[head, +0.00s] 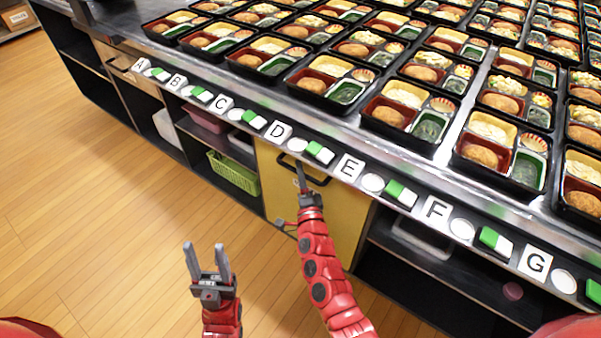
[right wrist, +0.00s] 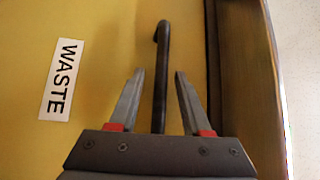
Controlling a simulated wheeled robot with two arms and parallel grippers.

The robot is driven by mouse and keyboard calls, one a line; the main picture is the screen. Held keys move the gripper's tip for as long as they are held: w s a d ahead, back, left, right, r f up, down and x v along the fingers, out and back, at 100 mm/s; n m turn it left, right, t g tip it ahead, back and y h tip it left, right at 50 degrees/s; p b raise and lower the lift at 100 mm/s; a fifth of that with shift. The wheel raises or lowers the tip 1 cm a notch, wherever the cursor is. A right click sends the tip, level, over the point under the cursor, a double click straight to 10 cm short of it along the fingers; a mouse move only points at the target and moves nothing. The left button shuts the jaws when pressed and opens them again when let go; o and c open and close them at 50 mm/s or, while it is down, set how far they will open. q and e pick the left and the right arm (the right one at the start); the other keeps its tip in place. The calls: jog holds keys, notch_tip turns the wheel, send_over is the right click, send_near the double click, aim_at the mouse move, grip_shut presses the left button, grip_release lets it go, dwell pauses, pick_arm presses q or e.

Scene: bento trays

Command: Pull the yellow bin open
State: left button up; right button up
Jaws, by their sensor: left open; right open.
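The yellow bin (head: 341,215) is a yellow front panel under the counter, below labels D and E. It looks closed, flush with the counter front. Its dark bar handle (head: 318,180) is near the top. In the right wrist view the yellow panel (right wrist: 110,60) carries a WASTE label (right wrist: 61,79), and the black handle (right wrist: 162,70) runs between the open fingers. My right gripper (head: 302,177) is at the handle, open, with a finger on each side and gaps visible; it also shows in the right wrist view (right wrist: 157,85). My left gripper (head: 207,262) is open and empty above the floor.
The metal counter edge (head: 390,160) runs above the bin, with many filled bento trays on it. Open shelves flank the bin, with a green basket (head: 233,172) at left and a pale container (head: 420,240) at right. The wooden floor (head: 100,220) in front is clear.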

jog(key=shift+w, duration=0.1)
jog(key=shift+c, duration=0.2)
grip_shut()
dwell(1.3)
